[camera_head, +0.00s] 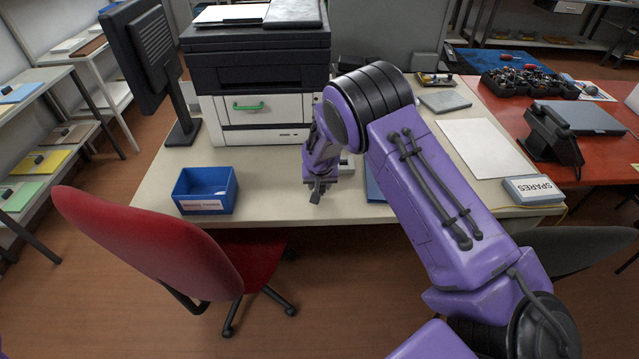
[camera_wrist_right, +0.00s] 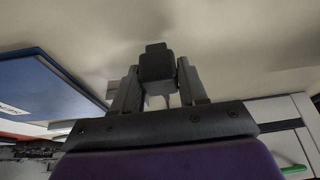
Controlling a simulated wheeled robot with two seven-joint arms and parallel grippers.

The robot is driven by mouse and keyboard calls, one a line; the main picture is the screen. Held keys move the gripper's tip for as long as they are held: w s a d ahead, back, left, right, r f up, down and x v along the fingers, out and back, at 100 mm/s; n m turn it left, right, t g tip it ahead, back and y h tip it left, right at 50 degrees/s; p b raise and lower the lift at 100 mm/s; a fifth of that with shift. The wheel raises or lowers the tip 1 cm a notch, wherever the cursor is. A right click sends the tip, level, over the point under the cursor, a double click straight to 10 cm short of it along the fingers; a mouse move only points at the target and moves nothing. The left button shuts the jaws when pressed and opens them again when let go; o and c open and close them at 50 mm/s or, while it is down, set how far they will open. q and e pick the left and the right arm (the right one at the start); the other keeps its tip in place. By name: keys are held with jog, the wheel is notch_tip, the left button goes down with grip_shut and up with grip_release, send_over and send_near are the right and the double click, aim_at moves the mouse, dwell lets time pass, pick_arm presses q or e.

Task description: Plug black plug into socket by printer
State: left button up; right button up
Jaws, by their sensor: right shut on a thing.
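The printer (camera_head: 262,105), white below and black on top, stands at the back of the desk. My right gripper (camera_head: 317,191) is over the desk in front of the printer's right side. In the right wrist view, my right gripper (camera_wrist_right: 159,82) is shut on the black plug (camera_wrist_right: 157,62), with two pale prongs showing between the fingers. In the head view the plug is too small to tell from the dark fingers. A small pale block (camera_head: 347,164) shows beside the gripper, partly hidden by my arm; I cannot tell whether it is the socket. My left gripper is out of view.
A blue bin (camera_head: 206,190) sits at the desk's front left. A monitor (camera_head: 150,62) stands behind it. A blue flat object (camera_head: 374,189) lies right of the gripper, partly hidden by my arm. A SPARES box (camera_head: 533,190) is at the right. A red chair (camera_head: 150,235) stands in front.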

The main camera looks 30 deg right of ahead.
jog(key=shift+r+p, duration=0.75)
jog(key=shift+r, duration=0.15)
jog(key=shift+r, duration=0.1)
notch_tip(320, 180, up, 4)
jog(key=p, duration=0.4)
